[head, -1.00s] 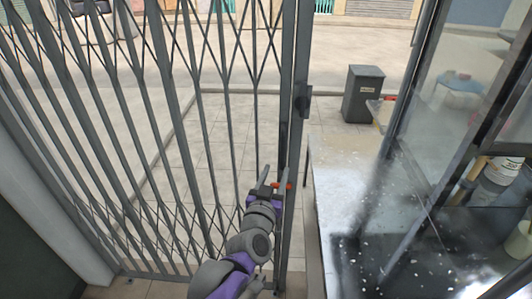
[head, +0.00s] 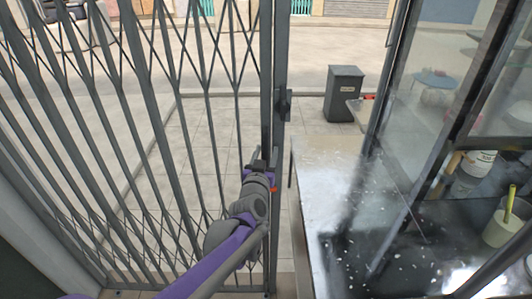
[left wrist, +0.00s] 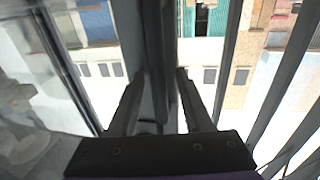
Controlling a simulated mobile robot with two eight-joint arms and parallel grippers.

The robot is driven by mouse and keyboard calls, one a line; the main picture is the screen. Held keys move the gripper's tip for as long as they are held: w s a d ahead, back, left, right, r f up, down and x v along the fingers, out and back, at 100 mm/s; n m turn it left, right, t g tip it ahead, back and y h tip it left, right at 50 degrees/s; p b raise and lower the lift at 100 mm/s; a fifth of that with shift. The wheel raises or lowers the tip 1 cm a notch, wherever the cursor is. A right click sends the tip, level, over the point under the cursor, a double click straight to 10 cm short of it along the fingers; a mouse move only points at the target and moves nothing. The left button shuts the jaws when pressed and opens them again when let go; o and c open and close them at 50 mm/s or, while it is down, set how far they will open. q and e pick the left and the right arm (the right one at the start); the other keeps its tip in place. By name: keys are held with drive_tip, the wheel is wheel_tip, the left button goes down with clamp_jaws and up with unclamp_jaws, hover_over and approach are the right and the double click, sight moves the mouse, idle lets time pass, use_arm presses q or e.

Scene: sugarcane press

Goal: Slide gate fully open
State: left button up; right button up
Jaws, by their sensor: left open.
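The grey folding lattice gate (head: 185,130) spans the left half of the head view, with its upright bars spread apart. Its upright end post (head: 266,90) stands near the middle, with a small dark latch piece (head: 285,103) on its right side. My left gripper (head: 263,160) is at this post, at about mid-height; its fingertips are mostly hidden in the head view. In the left wrist view, my left gripper (left wrist: 160,80) is open, with one finger on each side of a dark upright post (left wrist: 158,50). Contact cannot be told. My right gripper is not in view.
A metal counter (head: 325,190) with a glass-sided stall stands close to the right of the end post. A dark bin (head: 344,95) stands on the paving beyond. A cream container (head: 497,228) sits inside the stall. Open paving lies behind the gate.

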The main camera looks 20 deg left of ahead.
use_arm(q)
drive_tip(key=shift+c, duration=0.2)
clamp_jaws()
idle(1.1)
